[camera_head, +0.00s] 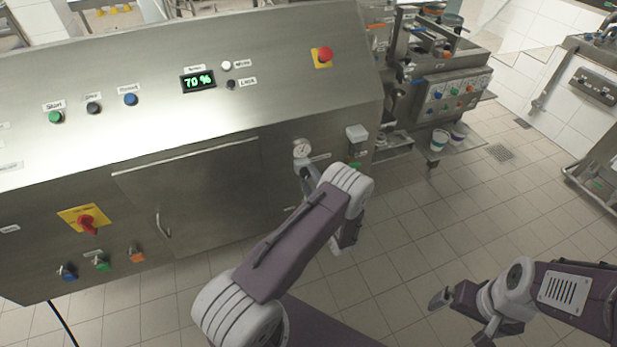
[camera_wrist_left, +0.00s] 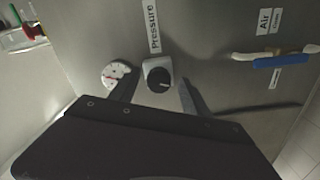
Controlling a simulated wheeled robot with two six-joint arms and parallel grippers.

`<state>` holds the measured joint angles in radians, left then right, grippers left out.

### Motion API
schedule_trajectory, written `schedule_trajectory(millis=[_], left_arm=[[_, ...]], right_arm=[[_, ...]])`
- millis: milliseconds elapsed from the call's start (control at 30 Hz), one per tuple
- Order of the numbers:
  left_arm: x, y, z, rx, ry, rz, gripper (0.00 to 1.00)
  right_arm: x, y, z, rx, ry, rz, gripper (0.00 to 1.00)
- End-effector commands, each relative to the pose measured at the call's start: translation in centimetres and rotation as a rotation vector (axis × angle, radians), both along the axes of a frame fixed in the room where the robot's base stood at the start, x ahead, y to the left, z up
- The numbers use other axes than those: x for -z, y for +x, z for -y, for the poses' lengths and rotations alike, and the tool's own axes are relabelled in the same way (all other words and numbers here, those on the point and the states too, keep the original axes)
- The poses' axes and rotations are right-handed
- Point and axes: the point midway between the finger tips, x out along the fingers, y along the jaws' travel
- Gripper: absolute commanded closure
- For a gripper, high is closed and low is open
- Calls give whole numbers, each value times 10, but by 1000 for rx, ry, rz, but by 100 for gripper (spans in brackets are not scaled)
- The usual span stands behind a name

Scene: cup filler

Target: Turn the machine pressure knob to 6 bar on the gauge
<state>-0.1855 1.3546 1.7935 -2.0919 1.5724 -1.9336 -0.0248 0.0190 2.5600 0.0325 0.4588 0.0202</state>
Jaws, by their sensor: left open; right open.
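The black round pressure knob (camera_wrist_left: 158,79) sits on a light square base on the steel panel, under the "Pressure" label (camera_wrist_left: 154,26). A white round gauge (camera_wrist_left: 115,74) is left of it; its reading is too small to tell. The gauge (camera_head: 302,149) also shows in the head view, where my arm hides the knob. My left gripper (camera_wrist_left: 158,97) is open and empty, its fingers on either side of the knob; I cannot tell whether they touch it. My right gripper (camera_head: 463,316) is open and empty above the floor at lower right.
A blue-handled air valve (camera_wrist_left: 279,60) is right of the knob. In the head view the machine front has a red emergency button (camera_head: 325,54), a display reading 70 % (camera_head: 198,81) and a red rotary switch (camera_head: 88,224).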

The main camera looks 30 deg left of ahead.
Motion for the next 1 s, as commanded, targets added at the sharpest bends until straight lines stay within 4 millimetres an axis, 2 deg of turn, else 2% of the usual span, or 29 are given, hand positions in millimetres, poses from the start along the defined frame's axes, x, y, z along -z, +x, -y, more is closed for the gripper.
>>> schedule_trajectory(millis=[200,400,933,1000], left_arm=[[1,-31,39,6,2,-2,45],[0,-49,59,4,2,-1,45],[0,-52,60,-1,1,-1,45],[-9,-50,53,-21,-6,17,45]], right_arm=[[3,0,0,0,0,0,1],[5,0,0,0,0,0,1],[4,0,0,0,0,0,1],[2,0,0,0,0,0,1]])
